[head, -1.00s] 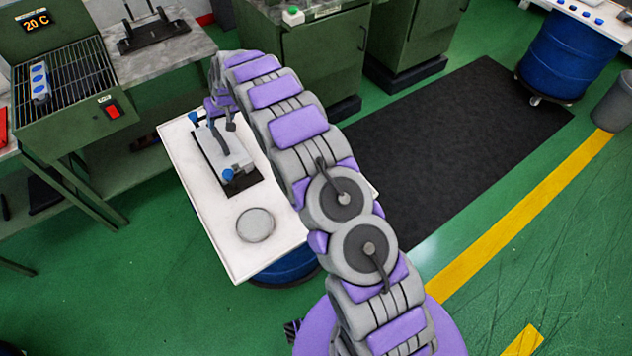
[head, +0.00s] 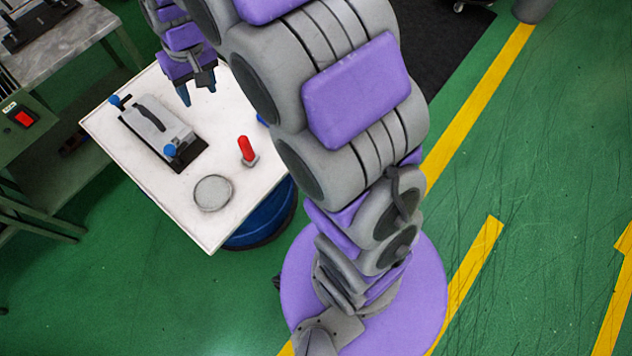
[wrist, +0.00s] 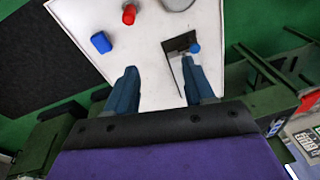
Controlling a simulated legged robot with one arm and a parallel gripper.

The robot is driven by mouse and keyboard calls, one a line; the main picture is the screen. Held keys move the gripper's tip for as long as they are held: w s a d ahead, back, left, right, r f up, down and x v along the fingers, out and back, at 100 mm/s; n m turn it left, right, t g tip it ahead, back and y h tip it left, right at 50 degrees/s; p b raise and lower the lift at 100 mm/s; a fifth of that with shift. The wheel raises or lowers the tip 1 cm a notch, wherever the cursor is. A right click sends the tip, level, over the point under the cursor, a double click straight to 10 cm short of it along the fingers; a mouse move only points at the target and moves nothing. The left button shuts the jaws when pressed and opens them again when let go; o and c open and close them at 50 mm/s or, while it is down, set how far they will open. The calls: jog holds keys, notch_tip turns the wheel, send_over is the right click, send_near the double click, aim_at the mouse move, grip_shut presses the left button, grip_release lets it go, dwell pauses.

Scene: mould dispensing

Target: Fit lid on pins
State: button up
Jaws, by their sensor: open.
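The grey lid (head: 157,124) with its dark bar handle sits on a black base (head: 186,158) on the white table. A blue knob (head: 116,101) stands at its far left end and another (head: 170,151) at its near end; whether pins pass through the lid cannot be told. My gripper (head: 198,92) is open and empty, above the table to the right of the lid and apart from it. In the wrist view its blue fingers (wrist: 159,66) are spread, with the black base (wrist: 180,42) and one blue knob (wrist: 194,47) by the right finger, which partly hides the lid.
A round grey disc (head: 213,193) lies near the table's front edge. A red piece with a grey foot (head: 246,150) stands at the right, and a blue piece (head: 261,118) is partly behind my arm. The table (head: 130,171) is bare at left front.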

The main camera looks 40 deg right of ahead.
jog(key=s+d+r+g, duration=0.1)
jog(key=s+d, duration=0.2)
jog(key=s, duration=1.3)
jog(key=s+d+m+g+h, duration=0.1)
jog(key=s+d, duration=0.3)
jog(key=s, duration=1.3)
jog(key=shift+s+r+g, duration=0.2)
jog(key=shift+r+g, duration=0.2)
jog(key=shift+c, duration=0.8)
jog(key=shift+d, duration=0.1)
jog(key=shift+c, duration=0.2)
